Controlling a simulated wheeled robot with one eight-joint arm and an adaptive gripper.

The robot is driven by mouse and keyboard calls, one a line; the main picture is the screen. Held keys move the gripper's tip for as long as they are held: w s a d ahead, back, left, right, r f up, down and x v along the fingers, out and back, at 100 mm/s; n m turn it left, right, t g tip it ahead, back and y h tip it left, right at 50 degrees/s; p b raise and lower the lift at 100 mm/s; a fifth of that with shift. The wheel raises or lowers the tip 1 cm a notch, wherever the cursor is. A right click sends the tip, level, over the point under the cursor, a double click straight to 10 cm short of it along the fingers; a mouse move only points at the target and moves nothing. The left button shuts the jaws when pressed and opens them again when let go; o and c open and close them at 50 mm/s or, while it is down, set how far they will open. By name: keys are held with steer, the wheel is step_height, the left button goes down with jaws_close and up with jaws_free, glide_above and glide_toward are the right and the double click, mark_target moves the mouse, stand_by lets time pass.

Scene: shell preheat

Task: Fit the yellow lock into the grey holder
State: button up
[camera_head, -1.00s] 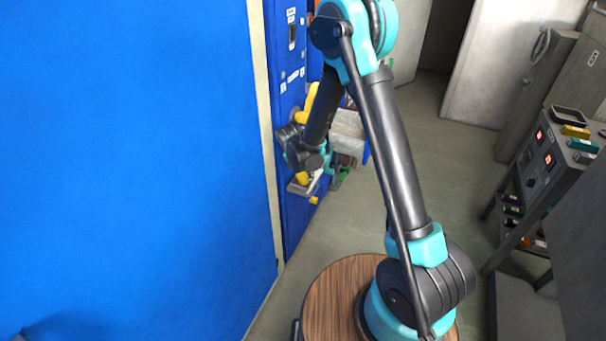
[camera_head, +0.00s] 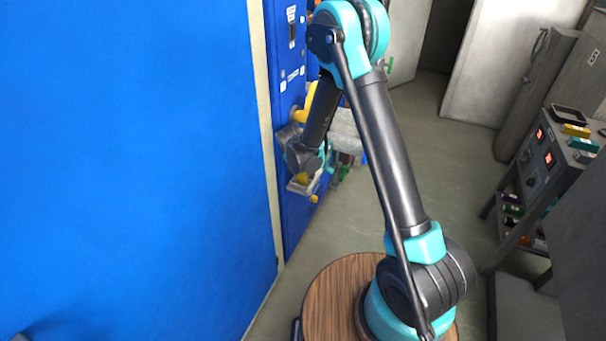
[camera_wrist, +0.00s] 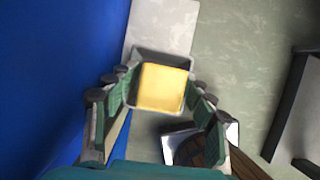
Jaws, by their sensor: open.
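The yellow lock (camera_wrist: 162,86) shows its flat square face in the wrist view. It sits inside the grey rim of the holder (camera_wrist: 152,54), with a dark gap along the top side. How deep it is seated cannot be told. My gripper (camera_wrist: 161,84) is open, its green-padded fingers spread on the left and right of the lock and holder. In the head view, my wrist partly hides the lock (camera_head: 302,179) and the grey holder (camera_head: 297,189) beside the blue cabinet; the fingers are hardly visible there.
A blue cabinet (camera_head: 292,100) with yellow pipework (camera_head: 304,113) stands close behind my wrist. A large blue panel (camera_head: 130,160) fills the left. A trolley with coloured items (camera_head: 540,160) stands at the right. The floor (camera_head: 450,150) between is clear.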

steer(key=shift+r, duration=0.5)
steer(key=v, duration=0.2)
steer(key=shift+s+a+r, duration=0.1)
steer(key=shift+s+r, duration=0.1)
steer(key=shift+r, duration=0.05)
steer(key=s+a, duration=0.4)
steer(key=s, duration=0.7)
steer(key=s+d+r+m, duration=0.2)
steer(key=d+r+m, duration=0.3)
steer(key=d+m, duration=0.3)
steer(key=s+d+r+m, duration=0.1)
steer(key=d+r+m, duration=0.4)
steer(key=d, duration=0.4)
steer(key=s+d+r+m+y, duration=0.1)
steer(key=s+d+r+m, duration=0.1)
steer(key=s+d+m, duration=1)
steer(key=d+m, duration=0.1)
steer(key=m, duration=0.6)
steer(key=shift+d+y, duration=0.25)
steer(key=shift+y, duration=0.05)
steer(key=shift+s, duration=0.1)
